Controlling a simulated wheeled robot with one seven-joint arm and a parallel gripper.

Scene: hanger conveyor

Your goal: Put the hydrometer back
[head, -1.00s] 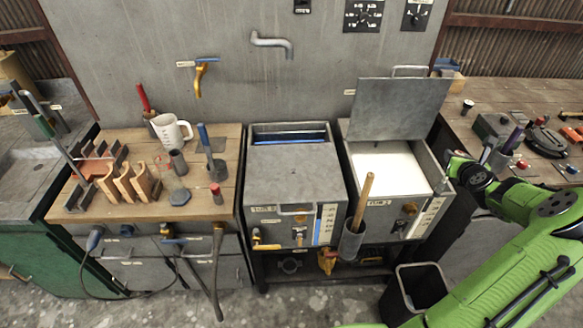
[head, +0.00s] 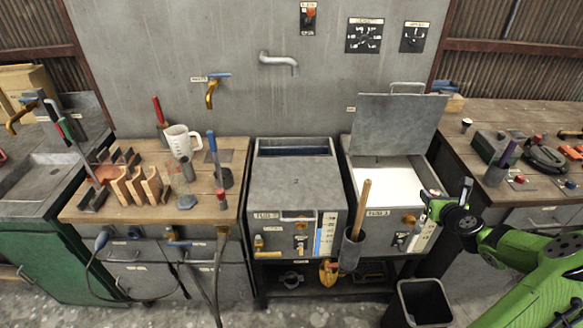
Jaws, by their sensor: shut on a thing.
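My gripper (head: 430,201) is at the front right corner of the right-hand tank, beside its raised lid side. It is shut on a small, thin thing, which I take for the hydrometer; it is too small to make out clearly.
The left tank (head: 295,195) stands beside the right one. A grey holder (head: 351,248) with a wooden handle hangs in front between them. A black bin (head: 424,306) stands on the floor below my arm. The right bench (head: 525,190) carries a purple-handled tool in a cup.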

